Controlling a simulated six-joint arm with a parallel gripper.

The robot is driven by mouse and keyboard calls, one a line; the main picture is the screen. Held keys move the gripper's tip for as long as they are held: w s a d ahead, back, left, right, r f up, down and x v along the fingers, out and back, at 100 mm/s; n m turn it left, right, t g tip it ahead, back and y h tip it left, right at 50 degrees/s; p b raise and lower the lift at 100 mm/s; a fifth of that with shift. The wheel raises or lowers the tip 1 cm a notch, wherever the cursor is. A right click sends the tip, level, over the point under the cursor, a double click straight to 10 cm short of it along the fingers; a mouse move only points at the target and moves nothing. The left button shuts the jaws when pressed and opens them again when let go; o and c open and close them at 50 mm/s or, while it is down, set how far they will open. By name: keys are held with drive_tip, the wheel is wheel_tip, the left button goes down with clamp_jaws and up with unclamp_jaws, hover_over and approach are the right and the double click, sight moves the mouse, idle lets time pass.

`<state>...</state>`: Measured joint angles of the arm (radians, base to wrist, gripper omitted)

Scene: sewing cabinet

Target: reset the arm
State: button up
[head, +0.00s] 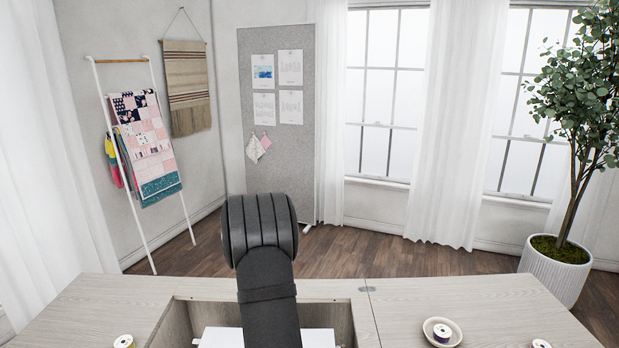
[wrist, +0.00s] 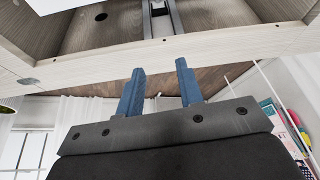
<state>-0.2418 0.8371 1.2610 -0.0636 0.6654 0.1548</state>
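My gripper (wrist: 160,68) shows in the wrist view with its two blue fingers apart and nothing between them. It is open and empty. The pale wooden front edge of the cabinet (wrist: 105,60) lies just beyond the fingertips in that view. In the head view my dark arm rises in front of the cabinet top (head: 450,298), and my fingers are hidden.
The cabinet top has an open recess (head: 342,318) holding a white object (head: 222,337), partly hidden by my arm. A small dish (head: 453,322) with a spool (head: 442,332) sits right. Other spools stand at the front left (head: 124,341) and right (head: 541,344).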

drive_tip(key=w+d+m, duration=0.1)
drive_tip(key=d, duration=0.6)
drive_tip(key=shift+d, duration=0.25)
drive_tip(key=s+a+n, duration=0.1)
drive_tip(key=s+a, duration=0.1)
drive_tip(key=a, duration=0.8)
drive_tip(key=s+a+n, duration=0.2)
drive_tip(key=s+a, duration=0.1)
drive_tip(key=a, duration=0.8)
drive_tip(key=shift+s+y, duration=0.15)
drive_tip(key=shift+y, duration=0.15)
